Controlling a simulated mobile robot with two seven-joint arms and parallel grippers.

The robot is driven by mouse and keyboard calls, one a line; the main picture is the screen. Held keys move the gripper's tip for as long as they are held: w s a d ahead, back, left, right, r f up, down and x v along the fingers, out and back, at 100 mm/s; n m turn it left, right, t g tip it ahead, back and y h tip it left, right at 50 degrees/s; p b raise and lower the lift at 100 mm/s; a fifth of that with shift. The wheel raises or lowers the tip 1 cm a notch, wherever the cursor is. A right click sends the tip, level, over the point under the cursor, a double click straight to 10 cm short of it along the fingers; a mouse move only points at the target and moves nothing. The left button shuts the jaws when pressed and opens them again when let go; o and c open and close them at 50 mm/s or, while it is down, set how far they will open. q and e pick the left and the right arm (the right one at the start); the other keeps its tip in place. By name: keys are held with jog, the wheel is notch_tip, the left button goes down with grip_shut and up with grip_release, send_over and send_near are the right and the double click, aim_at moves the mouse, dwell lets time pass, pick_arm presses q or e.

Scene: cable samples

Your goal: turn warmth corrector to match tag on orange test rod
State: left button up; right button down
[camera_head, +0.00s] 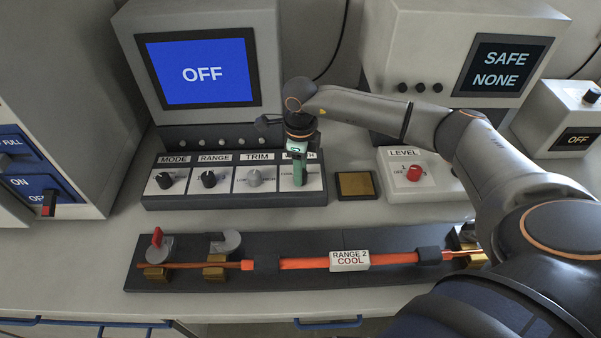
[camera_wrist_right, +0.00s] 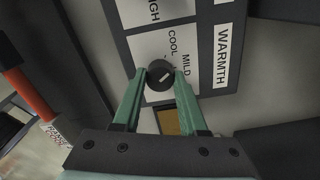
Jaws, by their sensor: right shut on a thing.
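The warmth corrector is a dark round knob (camera_wrist_right: 159,75) on a white panel in the right wrist view, under the printed WARMTH, with COOL and MILD beside it. A short pale mark shows on the knob; which word it points to is hard to tell. My right gripper (camera_wrist_right: 159,78) has its green fingers on both sides of the knob, shut on it. In the head view the right gripper (camera_head: 299,178) hides that knob. My left gripper is not in view.
MODE (camera_head: 165,180), RANGE (camera_head: 208,179) and TRIM (camera_head: 254,178) knobs are left of my right gripper. The blue screen (camera_head: 202,73) reads OFF. A brass-coloured plate (camera_head: 355,185) and the LEVEL box (camera_head: 432,184) with its red knob are to the right. Another screen (camera_head: 503,67) reads SAFE NONE.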

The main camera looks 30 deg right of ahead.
jog(key=n+b, duration=0.1)
jog(key=n, duration=0.1)
jog(key=shift+n, duration=0.3)
jog(key=shift+n+b, duration=0.45)
jog(key=shift+n, duration=0.95)
jog(key=c, duration=0.8)
grip_release()
jog(key=o, duration=0.4)
jog(key=shift+c, duration=0.2)
